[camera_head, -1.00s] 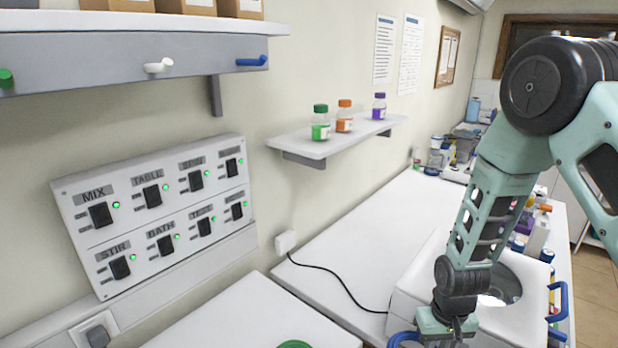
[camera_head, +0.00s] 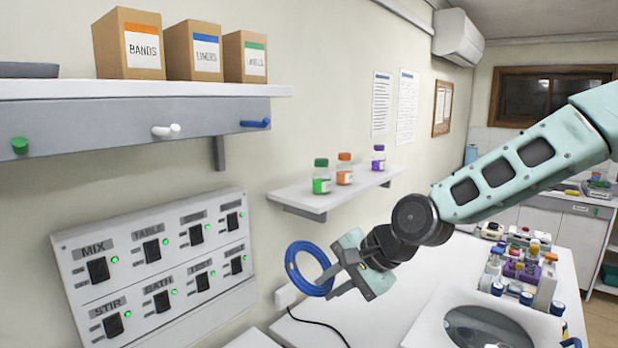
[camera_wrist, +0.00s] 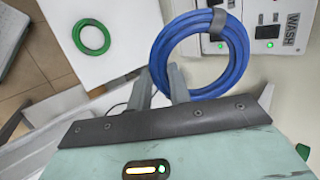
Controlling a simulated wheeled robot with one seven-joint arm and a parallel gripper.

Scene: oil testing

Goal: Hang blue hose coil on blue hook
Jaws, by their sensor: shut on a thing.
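The blue hose coil (camera_head: 291,268) is held in my gripper (camera_head: 337,276), in front of the wall beside the switch panel. In the wrist view the coil (camera_wrist: 157,62) is a ring of several turns with a dark band at its top right, and my gripper's fingers (camera_wrist: 163,82) are shut on its lower left side. The blue hook (camera_head: 256,123) sticks out of the grey rail under the upper shelf, above and left of the coil. Nothing hangs on it.
A white hook (camera_head: 166,131) and a green hook (camera_head: 20,146) share the rail. A small shelf (camera_head: 315,199) with bottles juts out above my gripper. The switch panel (camera_head: 160,262) is left of the coil. A green coil (camera_wrist: 91,37) lies on a white surface.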

